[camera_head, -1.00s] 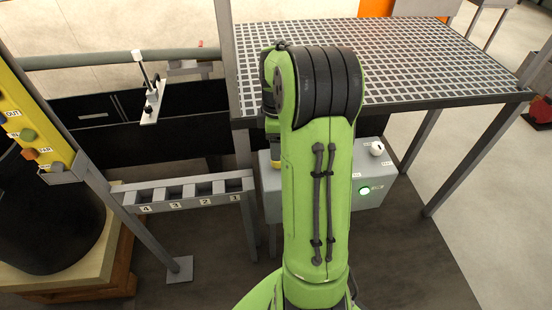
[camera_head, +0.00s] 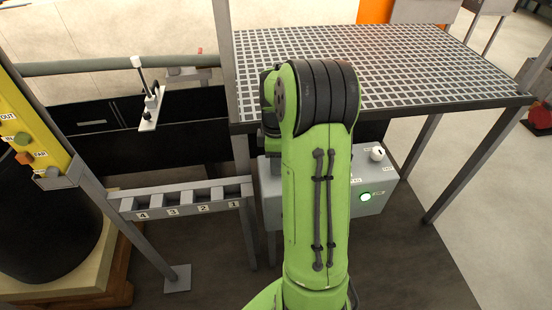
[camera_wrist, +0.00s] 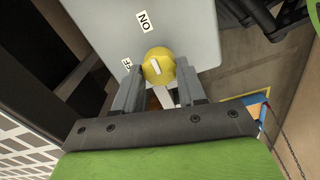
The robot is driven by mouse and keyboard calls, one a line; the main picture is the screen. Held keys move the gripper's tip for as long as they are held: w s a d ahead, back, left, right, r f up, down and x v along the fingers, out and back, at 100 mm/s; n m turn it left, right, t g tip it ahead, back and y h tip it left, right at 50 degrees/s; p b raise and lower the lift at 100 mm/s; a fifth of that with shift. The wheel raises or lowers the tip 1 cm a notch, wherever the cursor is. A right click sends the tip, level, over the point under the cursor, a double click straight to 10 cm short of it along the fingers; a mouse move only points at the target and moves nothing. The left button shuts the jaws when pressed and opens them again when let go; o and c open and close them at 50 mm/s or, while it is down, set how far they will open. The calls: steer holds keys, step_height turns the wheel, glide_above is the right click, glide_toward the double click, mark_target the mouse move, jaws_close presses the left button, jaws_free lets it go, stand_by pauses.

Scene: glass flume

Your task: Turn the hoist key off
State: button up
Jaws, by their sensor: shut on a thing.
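The hoist key shows in the wrist view as a round yellow knob (camera_wrist: 158,55) with a white mark across its face. It sits on a pale grey panel (camera_wrist: 190,28). An "ON" label (camera_wrist: 145,21) is above it, and a second label (camera_wrist: 127,65), partly hidden and ending in "F", is at its left. My gripper (camera_wrist: 158,72) has a finger on either side of the knob and is shut on it. In the head view, my green arm hides the key and gripper.
A grey control box (camera_head: 375,203) with a lit green lamp (camera_head: 365,197) and a white knob (camera_head: 377,154) stands behind my arm. A grating platform (camera_head: 420,65) overhangs it. A rack with numbered slots (camera_head: 188,210) and a yellow panel (camera_head: 30,130) are at left.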

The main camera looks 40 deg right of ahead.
steer(key=shift+m, duration=0.3)
steer(key=m+p, duration=0.1)
steer(key=m, duration=0.2)
steer(key=shift+r+p, duration=0.1)
steer(key=shift+p, duration=0.25)
steer(key=m+p, duration=0.1)
steer(key=m, duration=0.4)
steer(key=shift+d, duration=0.1)
steer(key=m+p, duration=0.1)
steer(key=m, duration=0.3)
steer(key=shift+m, duration=0.3)
steer(key=shift+d+m+p, duration=0.1)
steer(key=shift+m+p, duration=0.35)
steer(key=shift+m, duration=1.85)
steer(key=o, duration=1)
steer(key=shift+o, duration=0.2)
